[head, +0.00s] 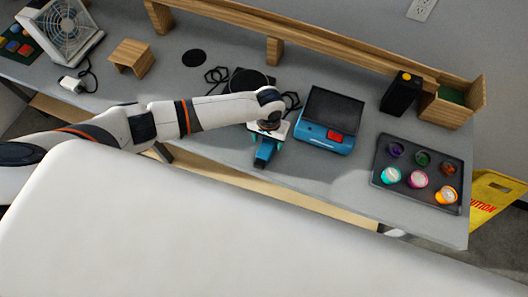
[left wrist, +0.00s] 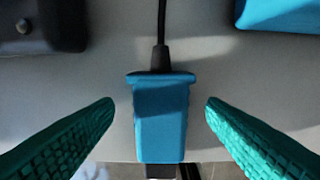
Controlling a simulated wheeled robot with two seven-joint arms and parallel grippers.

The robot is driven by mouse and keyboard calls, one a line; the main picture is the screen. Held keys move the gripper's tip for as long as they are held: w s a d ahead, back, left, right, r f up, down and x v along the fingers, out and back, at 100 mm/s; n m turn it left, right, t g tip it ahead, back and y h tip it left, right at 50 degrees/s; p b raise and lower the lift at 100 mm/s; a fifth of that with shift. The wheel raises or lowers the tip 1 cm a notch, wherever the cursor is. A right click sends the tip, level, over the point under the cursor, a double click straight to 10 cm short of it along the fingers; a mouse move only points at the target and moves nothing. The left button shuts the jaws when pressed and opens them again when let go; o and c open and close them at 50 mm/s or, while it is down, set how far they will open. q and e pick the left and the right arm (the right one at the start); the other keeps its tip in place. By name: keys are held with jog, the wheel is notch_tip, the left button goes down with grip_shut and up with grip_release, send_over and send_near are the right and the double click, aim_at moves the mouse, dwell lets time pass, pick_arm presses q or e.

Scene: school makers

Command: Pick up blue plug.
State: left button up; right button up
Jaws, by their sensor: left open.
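The blue plug (left wrist: 160,118) lies in the middle of the left wrist view. Its black cord runs up the picture and its dark end points down, at the table's edge. My left gripper (left wrist: 160,106) is open, with one green ribbed finger on each side of the plug and a visible gap to both. In the head view my left gripper (head: 272,131) is over the front part of the table, and the plug (head: 265,151) shows just below it. My right gripper is not in view.
A blue device with a dark top (head: 328,120) stands close to the right of the gripper. A dark round plate (head: 248,79) lies behind it. A black tray (head: 386,178) with several colourful jars is farther right. The table (head: 205,140) is clear to the left of the gripper.

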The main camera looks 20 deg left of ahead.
aim_at(268, 143)
pick_arm(q)
notch_tip(268, 143, down, 2)
jog(key=shift+c, duration=0.2)
jog(key=c, duration=1)
notch_tip(268, 143, up, 10)
jog(key=shift+r+b, duration=0.1)
jog(key=shift+b, duration=0.55)
jog(key=shift+c, duration=0.2)
